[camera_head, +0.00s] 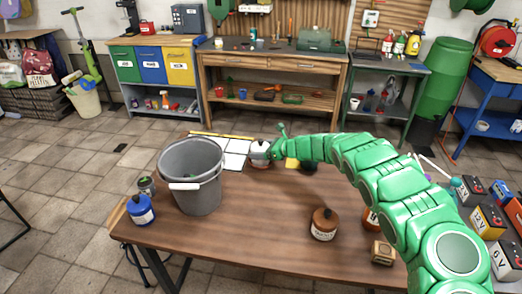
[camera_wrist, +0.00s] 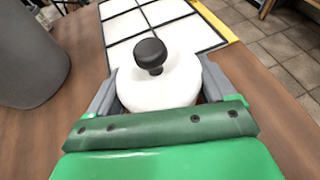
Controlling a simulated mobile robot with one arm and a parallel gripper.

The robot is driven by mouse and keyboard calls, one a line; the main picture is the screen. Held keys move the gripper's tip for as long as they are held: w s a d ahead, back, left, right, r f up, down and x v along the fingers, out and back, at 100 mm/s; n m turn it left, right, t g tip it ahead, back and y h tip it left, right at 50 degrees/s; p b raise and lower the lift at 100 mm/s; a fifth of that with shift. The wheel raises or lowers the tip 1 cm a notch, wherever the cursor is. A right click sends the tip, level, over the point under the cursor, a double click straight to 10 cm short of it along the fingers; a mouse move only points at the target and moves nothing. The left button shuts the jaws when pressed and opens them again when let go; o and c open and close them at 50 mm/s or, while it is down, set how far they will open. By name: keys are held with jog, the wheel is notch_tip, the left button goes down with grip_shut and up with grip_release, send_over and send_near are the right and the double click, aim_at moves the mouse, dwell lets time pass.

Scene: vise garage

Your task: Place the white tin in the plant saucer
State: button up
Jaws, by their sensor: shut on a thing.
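The white tin (camera_head: 260,148) is at the far edge of the wooden table, right of the grey bucket. In the wrist view its round white top with a black knob (camera_wrist: 150,54) sits between my grey fingers. My gripper (camera_wrist: 158,92) is shut on the white tin, with one finger on each side; it also shows in the head view (camera_head: 272,150). The tin looks upright. Whether its base touches the table cannot be told.
The grey bucket (camera_head: 190,180) stands left of the tin. A white gridded panel (camera_head: 236,152) lies behind it. A blue can (camera_head: 140,210), a brown can (camera_head: 324,224) and a small wooden box (camera_head: 382,252) stand nearer the front. The table's middle is mostly bare.

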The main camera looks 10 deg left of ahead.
jog(key=o, duration=1.3)
jog(key=shift+c, duration=0.2)
jog(key=shift+r, duration=0.1)
jog(key=shift+s+d+r, duration=0.15)
jog(key=shift+d+r, duration=0.1)
jog(key=shift+d, duration=0.35)
jog(key=v, duration=1)
jog(key=shift+d, duration=0.3)
jog(key=shift+s+r, duration=0.1)
